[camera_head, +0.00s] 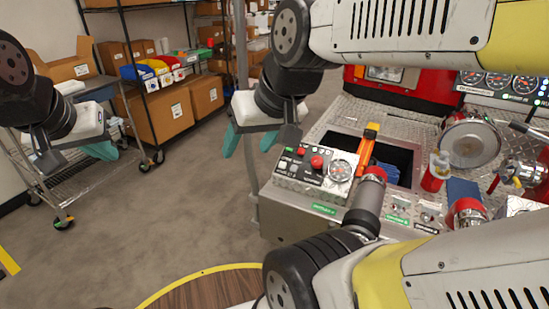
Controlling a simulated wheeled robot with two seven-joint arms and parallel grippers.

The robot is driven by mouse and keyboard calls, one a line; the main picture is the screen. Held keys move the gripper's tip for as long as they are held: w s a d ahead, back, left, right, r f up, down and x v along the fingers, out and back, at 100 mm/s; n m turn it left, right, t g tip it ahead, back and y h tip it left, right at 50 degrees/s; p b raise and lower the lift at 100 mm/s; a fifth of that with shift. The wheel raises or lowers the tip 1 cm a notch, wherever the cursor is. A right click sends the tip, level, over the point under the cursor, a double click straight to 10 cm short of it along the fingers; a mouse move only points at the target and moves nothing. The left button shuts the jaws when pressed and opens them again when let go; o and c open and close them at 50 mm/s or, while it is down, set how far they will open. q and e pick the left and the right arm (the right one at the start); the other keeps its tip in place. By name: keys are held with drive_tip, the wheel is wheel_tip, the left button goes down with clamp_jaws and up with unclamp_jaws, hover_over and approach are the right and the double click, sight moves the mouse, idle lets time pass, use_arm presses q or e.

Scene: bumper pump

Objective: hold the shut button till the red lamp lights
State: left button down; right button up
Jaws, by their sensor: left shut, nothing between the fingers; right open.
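The control panel (310,186) is a metal box on the near left corner of the truck's bumper. On its face are a round red button (317,162), several small dark and pale buttons or lamps, and a gauge (340,170). The labels are too small to read, so I cannot tell which is the shut button or whether a red lamp is lit. My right gripper (250,142) has its teal fingers apart, empty, in the air up and left of the panel. My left gripper (100,151) is shut and empty at the far left, well away from the panel.
The diamond-plate bumper (360,117) has a dark open well with an orange-handled tool (367,145). Red and chrome fittings (470,143) crowd the right side. A wire cart (90,180) and shelves with boxes (165,112) stand at left. The floor between is clear.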

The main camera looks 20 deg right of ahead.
sight(294, 169)
use_arm(q)
drive_tip(key=w+d+f+m+h, duration=0.1)
drive_tip(key=w+d+f, duration=0.2)
drive_tip(key=w+d, duration=0.3)
drive_tip(key=w+d+f+m+t+h, duration=0.1)
drive_tip(key=w+d+f, duration=0.1)
drive_tip(key=w+d, duration=0.4)
drive_tip(key=w+d+f+m+h, duration=0.1)
drive_tip(key=w+d+f+h, duration=0.15)
drive_tip(key=w+d, duration=0.35)
drive_tip(key=s+d+f+h, duration=0.1)
drive_tip(key=d+f, duration=0.3)
drive_tip(key=d, duration=0.4)
drive_tip(key=d+f+h, duration=0.3)
drive_tip(key=d+f, duration=0.2)
drive_tip(key=d, duration=0.4)
drive_tip(key=s+d+f+m+g+h, duration=0.1)
drive_tip(key=d+f+h, duration=0.2)
drive_tip(key=d, duration=0.6)
wheel_tip(294, 169, down, 2)
drive_tip(key=shift+s+d+f, duration=0.1)
drive_tip(key=shift+s+d, duration=0.15)
drive_tip(key=shift+s, duration=0.1)
drive_tip(key=w+d+f, duration=0.3)
drive_tip(key=f, duration=0.4)
drive_tip(key=shift+d+f, duration=0.2)
drive_tip(key=shift+f, duration=0.05)
drive_tip(key=shift+w+d+f, duration=0.1)
drive_tip(key=shift+d+f, duration=0.05)
drive_tip(key=shift+f, duration=0.2)
